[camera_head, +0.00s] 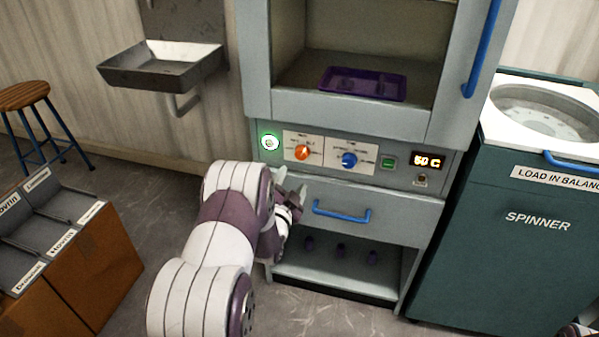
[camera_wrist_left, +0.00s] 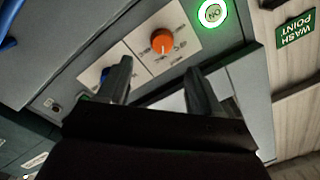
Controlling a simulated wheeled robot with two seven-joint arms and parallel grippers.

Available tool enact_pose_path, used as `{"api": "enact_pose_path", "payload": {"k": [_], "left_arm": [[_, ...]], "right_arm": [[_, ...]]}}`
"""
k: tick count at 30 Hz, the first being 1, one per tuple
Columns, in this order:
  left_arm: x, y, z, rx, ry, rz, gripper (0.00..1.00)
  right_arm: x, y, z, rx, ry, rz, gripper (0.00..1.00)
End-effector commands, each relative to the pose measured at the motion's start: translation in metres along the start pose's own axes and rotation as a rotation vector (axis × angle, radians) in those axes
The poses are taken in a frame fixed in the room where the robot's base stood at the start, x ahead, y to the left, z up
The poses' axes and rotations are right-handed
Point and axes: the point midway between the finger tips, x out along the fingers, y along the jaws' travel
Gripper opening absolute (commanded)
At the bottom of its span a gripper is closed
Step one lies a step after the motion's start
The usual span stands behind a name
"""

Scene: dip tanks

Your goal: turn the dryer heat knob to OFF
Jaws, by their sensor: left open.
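The dryer's control panel carries an orange knob (camera_head: 302,153) on a white plate and a blue knob (camera_head: 349,160) to its right. The print around both is too small to read, so I cannot tell which label or mark either knob points at. My left gripper (camera_head: 293,196) is open and empty, below the panel and in front of the drawer. In the left wrist view, its two fingers (camera_wrist_left: 158,76) stand apart, with the orange knob (camera_wrist_left: 162,41) beyond the gap between them. The left finger partly hides the blue knob there.
A lit green button (camera_head: 269,142) is left of the knobs; a small green switch (camera_head: 388,162) and a display (camera_head: 427,161) are right. The drawer's blue handle (camera_head: 342,213) sticks out below. The teal spinner (camera_head: 510,220) stands right, a sink (camera_head: 165,65) left.

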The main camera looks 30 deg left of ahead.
Motion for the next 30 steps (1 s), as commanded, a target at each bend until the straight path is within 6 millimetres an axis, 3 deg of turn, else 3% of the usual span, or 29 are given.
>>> {"api": "enact_pose_path", "payload": {"k": [6,12,23,28,30], "left_arm": [[0.057,0.002,0.0,-0.002,0.001,0.002,0.65],[0.092,0.001,-0.001,-0.003,-0.001,0.003,0.65],[0.102,0.0,-0.002,-0.004,-0.002,0.004,0.65],[0.102,0.0,-0.002,-0.004,-0.002,0.004,0.13],[0.102,0.0,-0.002,-0.004,-0.002,0.004,0.09]], "right_arm": [[0.01,0.0,0.001,0.0,0.0,0.0,0.4],[0.015,0.0,0.002,0.0,0.0,0.0,0.4],[0.016,0.0,0.002,0.0,0.0,0.0,0.4],[0.016,0.0,0.002,0.0,0.0,0.0,0.4],[0.016,0.0,0.002,0.0,0.0,0.0,0.4]]}}
